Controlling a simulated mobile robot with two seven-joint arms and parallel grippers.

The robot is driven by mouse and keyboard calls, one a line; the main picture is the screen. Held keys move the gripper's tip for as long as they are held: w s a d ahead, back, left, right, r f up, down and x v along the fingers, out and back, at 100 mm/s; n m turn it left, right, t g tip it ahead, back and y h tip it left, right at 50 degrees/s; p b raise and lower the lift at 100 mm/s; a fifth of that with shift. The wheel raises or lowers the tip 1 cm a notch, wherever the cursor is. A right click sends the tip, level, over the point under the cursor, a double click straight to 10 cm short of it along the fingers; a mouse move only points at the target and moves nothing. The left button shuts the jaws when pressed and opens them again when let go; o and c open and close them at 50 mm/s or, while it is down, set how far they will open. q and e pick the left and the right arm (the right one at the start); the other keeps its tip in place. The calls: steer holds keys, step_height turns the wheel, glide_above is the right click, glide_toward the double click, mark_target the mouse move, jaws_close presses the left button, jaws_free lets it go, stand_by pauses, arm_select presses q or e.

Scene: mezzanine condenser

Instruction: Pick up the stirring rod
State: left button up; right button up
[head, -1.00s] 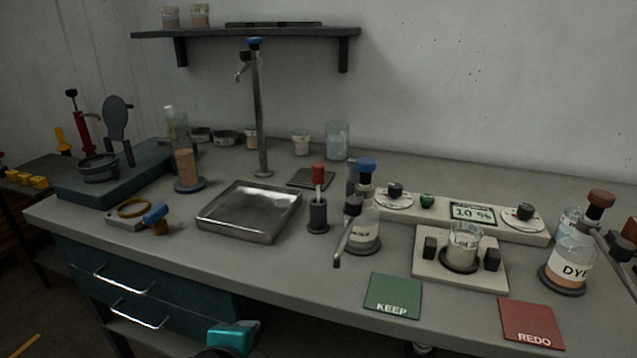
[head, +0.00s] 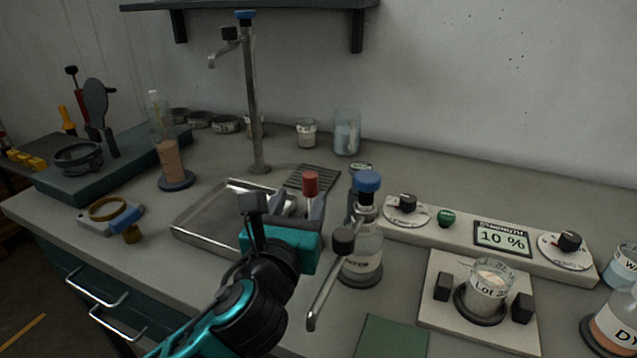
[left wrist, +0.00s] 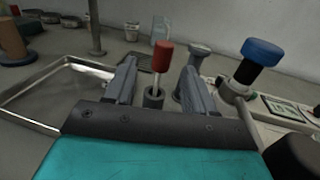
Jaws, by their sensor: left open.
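The stirring rod (head: 310,183) has a red handle and stands upright. In the left wrist view, the rod (left wrist: 162,56) has a pale shaft going into a dark round holder (left wrist: 154,98). My left gripper (head: 286,208) is open and in front of the rod, hiding the holder and most of the shaft in the head view. In the left wrist view, my left gripper's fingers (left wrist: 160,72) show on either side of the rod, with clear gaps. It appears empty. My right gripper is not in view.
A balance-like plate (head: 440,312) holds a lot cup further right.

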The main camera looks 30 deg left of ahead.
mark_target(308, 191)
arm_select(q)
steer(key=shift+f+b+x, duration=0.1)
steer(key=shift+b+x, duration=0.1)
steer(key=shift+x, duration=1.35)
steer(key=shift+f+b+x, duration=0.15)
steer(key=shift+x, duration=1.4)
steer(key=shift+d, duration=0.1)
jaws_close()
